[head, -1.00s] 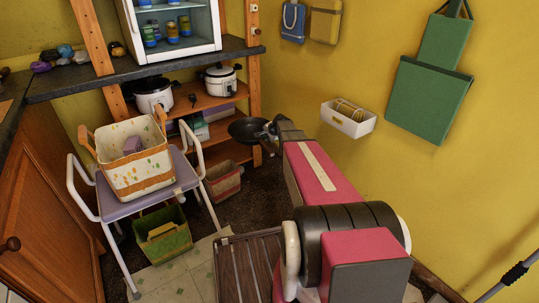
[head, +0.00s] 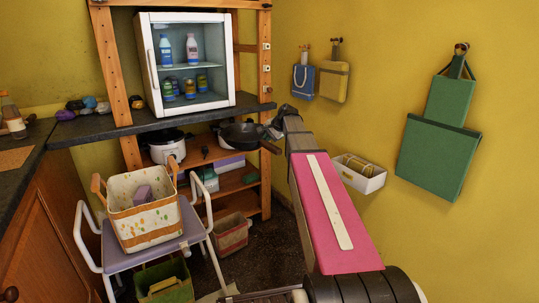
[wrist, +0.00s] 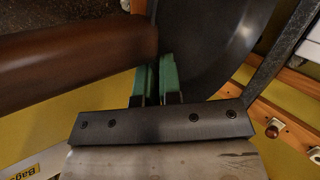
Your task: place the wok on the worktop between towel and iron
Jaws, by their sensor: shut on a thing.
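The wok (head: 240,134), dark with a brown handle (head: 270,147), hangs in the air in front of the open shelves in the head view. My gripper (head: 272,129) is at its right side, shut on it. In the wrist view, my gripper's green pads (wrist: 157,78) are closed together beside the wok's dark bowl (wrist: 205,45) and its brown handle (wrist: 70,62). The exact spot they grip is hard to tell. The dark worktop (head: 85,129) runs along the back and left. I cannot make out a towel or an iron on it.
A glass-fronted cabinet (head: 151,70) stands on the worktop by a wooden post (head: 113,85). Several coloured lumps (head: 88,102) lie left of it. A spotted basket (head: 150,240) sits on a stool below. A white wall bin (head: 358,178) is right of my arm.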

